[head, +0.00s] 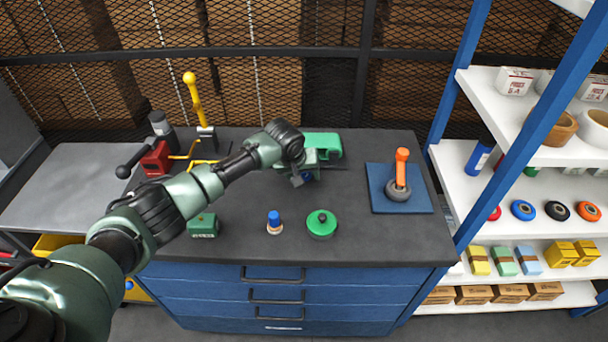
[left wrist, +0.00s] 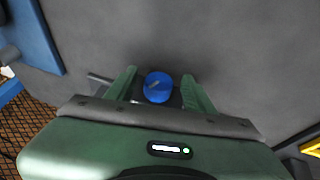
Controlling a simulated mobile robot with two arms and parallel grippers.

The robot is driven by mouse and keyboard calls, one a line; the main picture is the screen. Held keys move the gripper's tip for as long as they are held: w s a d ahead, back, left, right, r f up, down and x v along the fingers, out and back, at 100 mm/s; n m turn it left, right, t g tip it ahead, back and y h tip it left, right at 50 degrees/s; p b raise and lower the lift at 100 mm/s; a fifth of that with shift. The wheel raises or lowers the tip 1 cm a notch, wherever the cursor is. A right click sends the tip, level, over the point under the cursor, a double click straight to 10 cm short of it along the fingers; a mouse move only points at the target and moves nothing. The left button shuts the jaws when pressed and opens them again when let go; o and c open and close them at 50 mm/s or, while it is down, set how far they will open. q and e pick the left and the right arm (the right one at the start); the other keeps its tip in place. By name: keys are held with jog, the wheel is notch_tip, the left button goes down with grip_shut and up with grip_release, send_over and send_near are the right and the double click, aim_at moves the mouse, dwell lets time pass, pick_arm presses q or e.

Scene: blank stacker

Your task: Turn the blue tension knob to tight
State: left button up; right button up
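The blue tension knob (left wrist: 158,87) shows in the left wrist view with a grey pointer mark on its top. My left gripper (left wrist: 159,74) has its two green fingers on either side of the knob, with narrow gaps visible. The gripper looks open around it; whether a finger touches lower down is hidden. In the head view my left gripper (head: 303,178) points down in front of a green housing (head: 324,142) on the bench, and only a bit of blue shows there. A thin metal rod (left wrist: 100,79) lies beside the fingers. My right gripper is not in view.
A blue mat (head: 420,204) with an orange-handled piece (head: 401,170) lies to the right. The bench's front right is clear.

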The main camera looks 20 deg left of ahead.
pick_arm(q)
grip_shut()
jog(key=shift+d+r+y+p, duration=0.2)
jog(key=shift+r+y+p, duration=0.15)
jog(key=shift+p, duration=0.35)
jog(key=shift+d+f+g+y+p, duration=0.1)
jog(key=shift+g+y+p, duration=0.25)
jog(key=shift+y, duration=0.1)
jog(key=shift+f+m+y, duration=0.2)
jog(key=shift+m+y, duration=0.1)
jog(key=shift+y, duration=0.4)
jog(key=shift+g+y, duration=0.25)
jog(key=shift+y, duration=0.05)
jog(key=shift+o, duration=1.2)
grip_release()
